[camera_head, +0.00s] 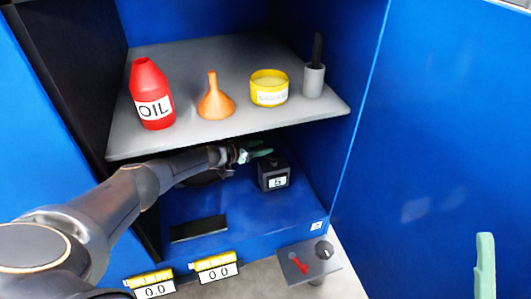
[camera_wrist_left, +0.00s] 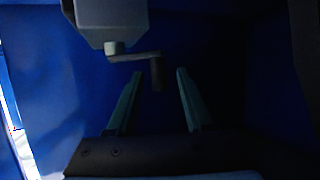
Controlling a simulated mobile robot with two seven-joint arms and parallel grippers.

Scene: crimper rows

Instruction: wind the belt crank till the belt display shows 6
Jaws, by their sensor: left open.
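In the left wrist view, a small crank (camera_wrist_left: 135,56) sticks out from a grey housing (camera_wrist_left: 110,15), with its dark handle (camera_wrist_left: 157,75). My left gripper (camera_wrist_left: 160,73) is open, with the handle showing between its fingertips and not gripped; I cannot tell the depth between them. In the head view, my left gripper (camera_head: 258,150) is under the shelf, just above and left of a dark box (camera_head: 273,168). The box bears a white display with one digit, too small to read surely. A green finger of my right gripper (camera_head: 485,265) shows at the lower right.
The grey shelf (camera_head: 140,145) above my left arm holds a red oil bottle (camera_head: 150,95), an orange funnel (camera_head: 215,98), a yellow tub (camera_head: 268,88) and a grey cup (camera_head: 313,80). Two yellow-topped displays (camera_head: 217,270) reading 0.0 and a red lever (camera_head: 299,263) are at the front.

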